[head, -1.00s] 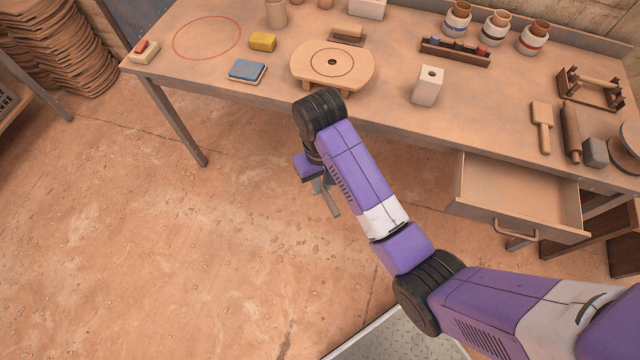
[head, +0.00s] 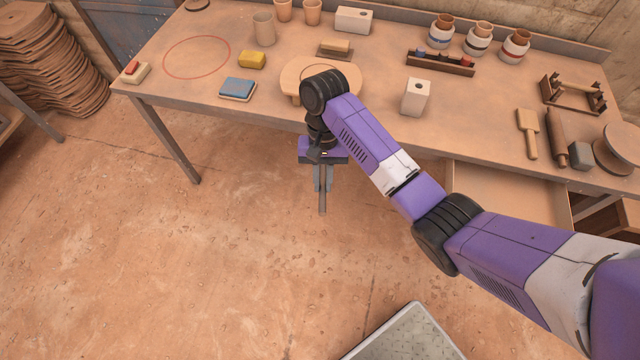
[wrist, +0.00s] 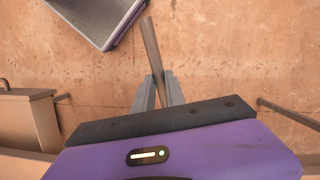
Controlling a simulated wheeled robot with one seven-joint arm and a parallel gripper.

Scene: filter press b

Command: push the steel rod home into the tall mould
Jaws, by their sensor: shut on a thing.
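The tall mould (head: 415,99) is a white upright block with a dark round hole in its top. It stands near the front edge of the workbench, right of the round wheel. My gripper (head: 323,188) hangs in front of the bench, over the floor, left of the mould and well apart from it. It is shut on the steel rod (head: 322,203), a thin grey bar that sticks out past the fingers. In the wrist view the rod (wrist: 150,48) leans slightly between the fingers (wrist: 158,90). The hole's depth cannot be seen.
The round wheel (head: 292,79) stands on the bench (head: 220,80) behind my wrist. A blue sponge (head: 238,88) and yellow block (head: 252,60) lie left of it. An open drawer (head: 500,190) juts out below the bench, partly behind my arm. A low white block (head: 353,20) sits at the back.

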